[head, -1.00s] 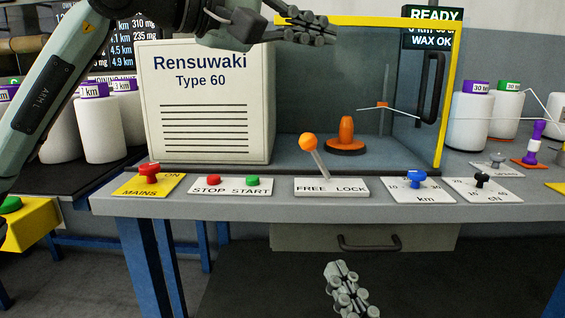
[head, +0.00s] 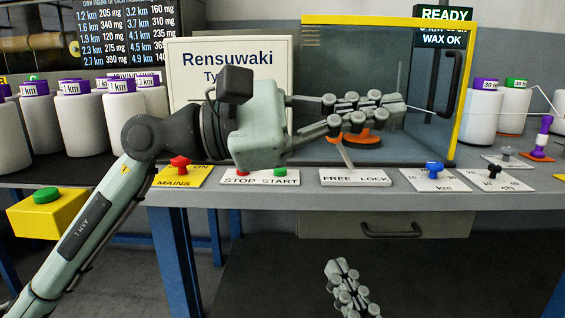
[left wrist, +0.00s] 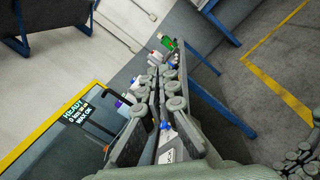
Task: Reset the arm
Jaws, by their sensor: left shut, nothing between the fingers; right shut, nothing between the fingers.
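My left arm comes in from the left in the head view. Its gripper (head: 398,106) is shut and empty, held in front of the glass-sided machine bay. It covers part of the orange-based spindle (head: 368,142) and the knob of the FREE/LOCK lever (head: 345,156). In the left wrist view the shut fingers (left wrist: 163,68) lie close together with nothing held. My right gripper (head: 345,282) is shut and empty, low in front of the bench; it also shows at the lower right in the left wrist view (left wrist: 300,160).
The bench (head: 290,199) carries the MAINS switch (head: 180,163), STOP/START buttons (head: 280,172) and blue km knob (head: 433,168). The yellow-framed bay (head: 452,95) stands behind. White bobbins (head: 122,112) stand at left, a yellow box with green button (head: 46,194) in front. A drawer (head: 330,226) is below.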

